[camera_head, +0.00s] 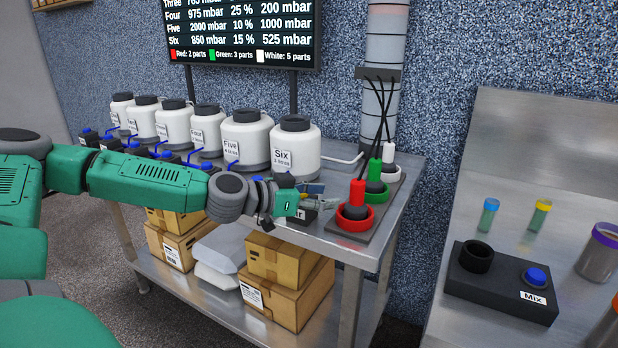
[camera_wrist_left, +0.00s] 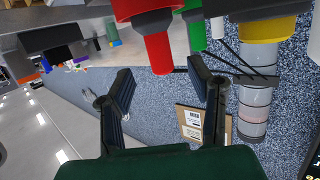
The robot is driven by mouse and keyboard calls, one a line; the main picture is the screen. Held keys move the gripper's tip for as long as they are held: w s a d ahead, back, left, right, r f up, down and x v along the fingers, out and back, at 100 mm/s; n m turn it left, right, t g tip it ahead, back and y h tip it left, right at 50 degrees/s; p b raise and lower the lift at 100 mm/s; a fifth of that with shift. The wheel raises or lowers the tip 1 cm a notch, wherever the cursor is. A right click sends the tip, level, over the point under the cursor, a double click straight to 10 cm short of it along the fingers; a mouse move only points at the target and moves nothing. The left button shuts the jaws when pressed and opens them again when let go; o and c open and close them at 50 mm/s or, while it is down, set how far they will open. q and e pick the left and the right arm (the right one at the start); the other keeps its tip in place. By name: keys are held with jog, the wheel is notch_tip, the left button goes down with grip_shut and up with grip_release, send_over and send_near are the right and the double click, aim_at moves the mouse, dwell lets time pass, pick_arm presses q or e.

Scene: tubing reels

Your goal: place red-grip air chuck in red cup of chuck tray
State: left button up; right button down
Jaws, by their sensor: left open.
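The red-grip air chuck (camera_head: 357,193) stands upright in the red cup (camera_head: 345,226) of the chuck tray (camera_head: 367,238). In the left wrist view, which is upside down, the red grip (camera_wrist_left: 158,52) hangs from the black collar at the red cup (camera_wrist_left: 128,9). My left gripper (camera_head: 318,196) is just left of the red grip in the head view. In the left wrist view my left gripper (camera_wrist_left: 160,74) is open and empty, and the grip's end shows between its fingertips. It looks apart from the fingers. My right gripper is not in view.
Green (camera_head: 375,172) and white (camera_head: 388,153) chucks stand in cups behind the red one. Black hoses run along the column (camera_head: 384,60). White canisters, including Six (camera_head: 295,147), stand left on the bench. A mixer (camera_head: 500,282) sits on the right table.

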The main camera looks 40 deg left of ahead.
pick_arm(q)
jog(key=s+d+f+n+g+y+p, duration=0.15)
jog(key=s+d+f+g+p, duration=0.35)
jog(key=s+d+f+g, duration=0.55)
jog(key=s+d+f+n+g+y, duration=0.1)
jog(key=s+f+y, duration=0.1)
jog(key=s+f, duration=0.4)
jog(key=s+d+f+n+g+y, duration=0.1)
jog(key=s+f, duration=0.6)
jog(key=s, duration=0.8)
jog(key=shift+d+f+g+y, duration=0.2)
jog(key=shift+f+g+y, duration=0.1)
jog(key=shift+g+y, duration=0.2)
jog(key=shift+f+n, duration=0.1)
jog(key=shift+n, duration=0.15)
